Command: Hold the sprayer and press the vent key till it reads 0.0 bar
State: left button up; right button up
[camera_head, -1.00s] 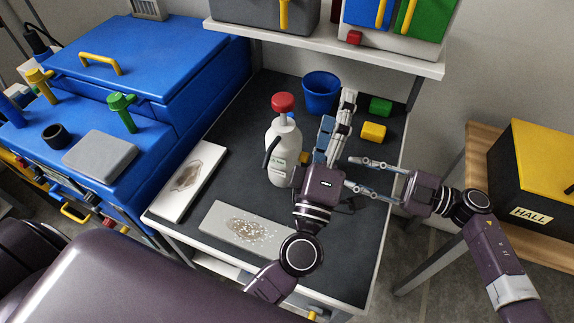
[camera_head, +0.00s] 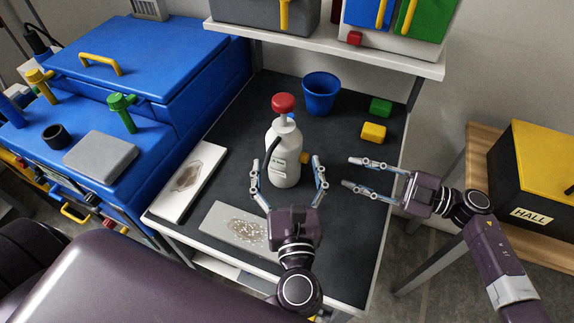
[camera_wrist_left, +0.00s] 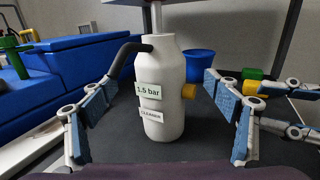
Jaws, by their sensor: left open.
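The white sprayer (camera_head: 284,160) stands upright on the dark bench top, with a red pump knob (camera_head: 284,103) and a dark spout. In the left wrist view the sprayer (camera_wrist_left: 172,78) shows a label (camera_wrist_left: 149,91) reading 1.5 bar and a CLEANER label below it. The yellow vent key (camera_wrist_left: 188,91) is on its right side. My left gripper (camera_head: 287,177) is open, its fingers on both sides of the sprayer's lower body, apart from it in the wrist view. My right gripper (camera_head: 362,174) is open and empty, to the right of the sprayer.
A blue bucket (camera_head: 321,93) stands behind the sprayer. Green (camera_head: 380,106) and yellow (camera_head: 373,132) blocks lie at the right. Two pale boards with stains, a left one (camera_head: 207,160) and a front one (camera_head: 214,218), lie nearby. A white shelf (camera_head: 330,43) overhangs the back.

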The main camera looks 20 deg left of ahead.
aim_at(284, 141)
pick_arm(q)
jog(key=shift+f, duration=0.15)
jog(key=shift+x, duration=3.9)
jog(key=shift+c, duration=0.4)
jog(key=c, duration=1.7)
pick_arm(e)
jog(key=shift+c, duration=0.3)
grip_shut()
